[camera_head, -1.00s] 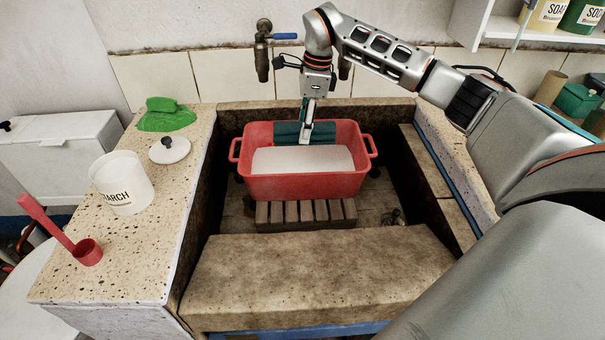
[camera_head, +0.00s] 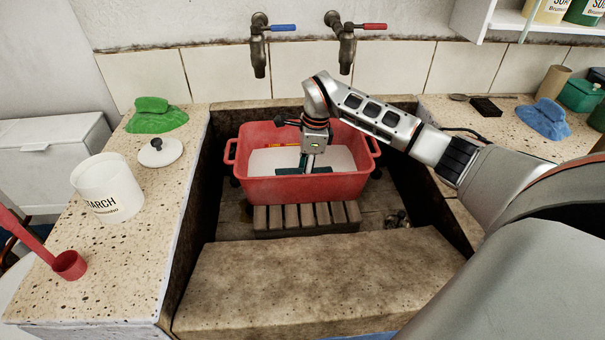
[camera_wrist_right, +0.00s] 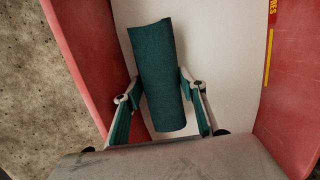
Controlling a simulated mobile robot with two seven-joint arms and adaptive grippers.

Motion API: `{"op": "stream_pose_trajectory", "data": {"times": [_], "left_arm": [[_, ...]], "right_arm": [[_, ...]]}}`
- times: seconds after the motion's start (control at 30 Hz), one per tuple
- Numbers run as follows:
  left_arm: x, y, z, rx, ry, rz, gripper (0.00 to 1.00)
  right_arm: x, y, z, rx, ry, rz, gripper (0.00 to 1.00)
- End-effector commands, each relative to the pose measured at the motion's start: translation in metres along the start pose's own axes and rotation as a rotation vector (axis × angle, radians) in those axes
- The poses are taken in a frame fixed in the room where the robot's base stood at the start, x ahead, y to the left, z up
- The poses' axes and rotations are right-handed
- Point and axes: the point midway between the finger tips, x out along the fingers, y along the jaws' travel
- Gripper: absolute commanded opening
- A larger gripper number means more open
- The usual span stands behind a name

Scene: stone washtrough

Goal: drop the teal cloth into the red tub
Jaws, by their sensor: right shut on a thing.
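The red tub (camera_head: 261,184) stands in the stone trough on a slatted wooden rack, with a pale inside floor. My right gripper (camera_head: 308,162) reaches down inside the tub from the right. In the right wrist view it is shut on the teal cloth (camera_wrist_right: 158,72), a rolled or folded strip lying between the two fingers. The cloth is over the tub's pale floor; I cannot tell whether it touches it. In the head view only a little teal shows low behind the tub's front wall, which hides the rest. My left gripper is not in view.
Two taps, blue-handled (camera_head: 259,50) and red-handled (camera_head: 342,45), hang on the wall behind. A starch tub (camera_head: 108,188), a white lid (camera_head: 160,152), a red scoop (camera_head: 69,265) and a green cloth (camera_head: 158,121) sit on the left counter. A blue cloth (camera_head: 545,119) lies on the right counter.

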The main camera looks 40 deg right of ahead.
Motion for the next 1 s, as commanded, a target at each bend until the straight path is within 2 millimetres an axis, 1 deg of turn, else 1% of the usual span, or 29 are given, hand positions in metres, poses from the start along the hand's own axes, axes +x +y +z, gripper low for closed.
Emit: {"op": "stream_pose_trajectory", "data": {"times": [0.23, 0.7, 0.8, 0.83, 1.0], "left_arm": [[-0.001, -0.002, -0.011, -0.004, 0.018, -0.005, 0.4], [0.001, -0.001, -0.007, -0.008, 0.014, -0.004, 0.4], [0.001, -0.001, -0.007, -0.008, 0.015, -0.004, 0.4], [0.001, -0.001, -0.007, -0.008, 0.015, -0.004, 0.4], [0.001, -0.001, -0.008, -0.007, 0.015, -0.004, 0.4]], "right_arm": [[-0.001, -0.001, 0.001, 0.0, -0.003, -0.004, 0.16], [0.011, -0.001, -0.002, 0.0, -0.002, -0.003, 0.16], [0.011, -0.001, -0.002, 0.0, -0.002, -0.004, 0.16], [0.011, -0.001, -0.002, 0.0, -0.002, -0.003, 0.48], [0.011, -0.001, -0.002, 0.0, -0.002, -0.003, 0.48]]}}
